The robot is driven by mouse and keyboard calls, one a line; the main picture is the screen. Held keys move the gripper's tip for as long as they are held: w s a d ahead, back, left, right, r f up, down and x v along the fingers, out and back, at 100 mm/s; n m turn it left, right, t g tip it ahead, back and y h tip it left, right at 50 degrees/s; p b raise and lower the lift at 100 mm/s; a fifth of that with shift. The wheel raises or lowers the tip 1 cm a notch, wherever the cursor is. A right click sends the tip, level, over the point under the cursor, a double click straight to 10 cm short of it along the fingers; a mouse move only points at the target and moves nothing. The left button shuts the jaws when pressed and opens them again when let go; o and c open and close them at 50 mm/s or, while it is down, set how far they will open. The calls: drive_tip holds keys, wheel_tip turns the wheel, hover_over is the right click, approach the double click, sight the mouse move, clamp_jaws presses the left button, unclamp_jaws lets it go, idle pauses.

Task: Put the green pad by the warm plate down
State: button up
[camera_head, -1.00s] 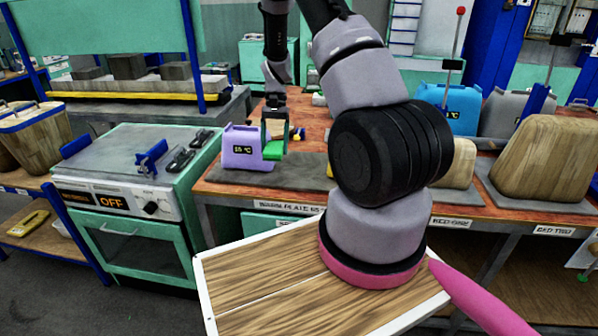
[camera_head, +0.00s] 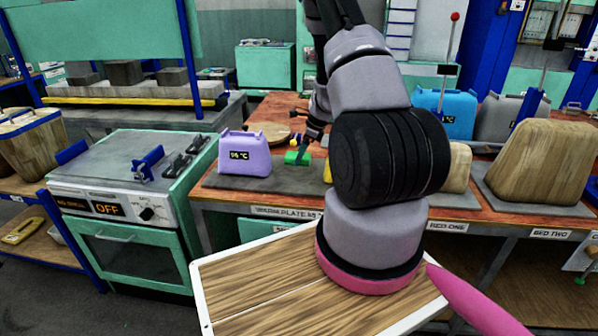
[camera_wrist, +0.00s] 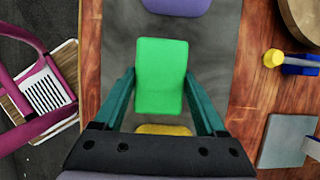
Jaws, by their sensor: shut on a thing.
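The green pad (camera_head: 296,158) is between the fingers of my gripper (camera_wrist: 158,78), which is shut on it. The pad also shows in the wrist view (camera_wrist: 161,60), flat side up, over the dark grey warm plate (camera_wrist: 115,60). In the head view the plate (camera_head: 232,181) lies on the bench behind the warm-plate label. A purple block (camera_head: 245,155) with a temperature display stands on the plate, left of the pad. It shows at the top of the wrist view (camera_wrist: 176,6). I cannot tell whether the pad touches the plate.
A yellow thing (camera_wrist: 163,129) is just below the pad in the wrist view. A round wooden disc (camera_wrist: 302,18), a yellow-and-blue tool (camera_wrist: 290,62) and a grey square (camera_wrist: 287,141) lie to the right. A blue block (camera_head: 446,112) stands farther right on the bench.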

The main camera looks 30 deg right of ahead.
sight(299, 176)
drive_tip(key=shift+f, duration=2.9)
drive_tip(key=shift+f, duration=0.1)
drive_tip(key=o, duration=1.4)
